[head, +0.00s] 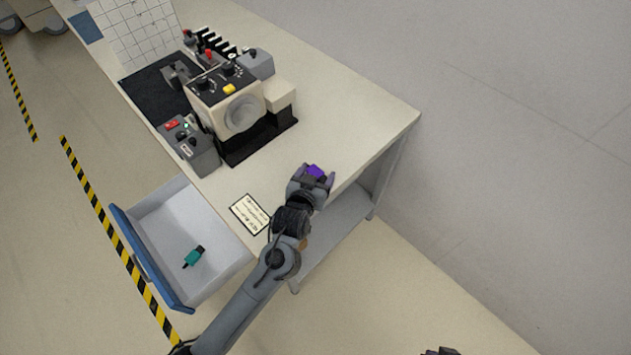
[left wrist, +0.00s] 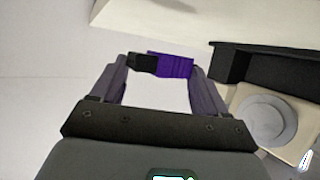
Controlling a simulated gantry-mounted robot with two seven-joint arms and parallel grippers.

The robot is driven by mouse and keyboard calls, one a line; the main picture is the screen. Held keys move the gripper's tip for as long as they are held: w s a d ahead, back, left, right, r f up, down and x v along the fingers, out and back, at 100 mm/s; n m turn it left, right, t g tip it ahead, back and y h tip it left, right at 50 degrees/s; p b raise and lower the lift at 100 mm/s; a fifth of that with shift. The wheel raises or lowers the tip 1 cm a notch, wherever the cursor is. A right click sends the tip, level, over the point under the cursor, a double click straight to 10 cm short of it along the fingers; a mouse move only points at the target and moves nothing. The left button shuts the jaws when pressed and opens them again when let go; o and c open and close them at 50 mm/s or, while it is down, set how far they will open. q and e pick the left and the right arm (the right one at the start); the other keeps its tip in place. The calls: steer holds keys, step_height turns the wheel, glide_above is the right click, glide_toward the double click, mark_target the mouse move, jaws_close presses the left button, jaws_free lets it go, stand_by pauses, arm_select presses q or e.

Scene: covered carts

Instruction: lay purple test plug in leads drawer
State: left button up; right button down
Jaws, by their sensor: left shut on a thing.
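My left gripper (head: 316,178) is shut on the purple test plug (head: 316,171) over the right part of the worktop. In the left wrist view the purple plug (left wrist: 172,66), with a black end, lies across between the two fingertips (left wrist: 158,68). The leads drawer (head: 172,225) is pulled out at the lower left of the cart, with a blue front and pale inside. A teal plug (head: 194,256) with a black end lies on its floor. Only a small dark part of my right gripper (head: 440,351) shows at the bottom edge.
A beige machine with a round dial (head: 240,108) stands on the worktop (head: 345,95). A grey control box (head: 189,145) sits at its front left. A printed card (head: 250,214) lies near the worktop's front edge, between the gripper and the drawer. A lower shelf (head: 335,235) is below.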

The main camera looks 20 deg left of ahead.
arm_select(q)
steer(key=shift+w+a+f, duration=0.35)
steer(key=shift+w+f, duration=0.15)
steer(key=shift+w, duration=0.2)
steer(key=shift+f+b, duration=0.35)
steer(key=shift+f, duration=1.6)
steer(key=shift+f, duration=0.1)
steer(key=o, duration=1)
steer(key=shift+o, duration=0.2)
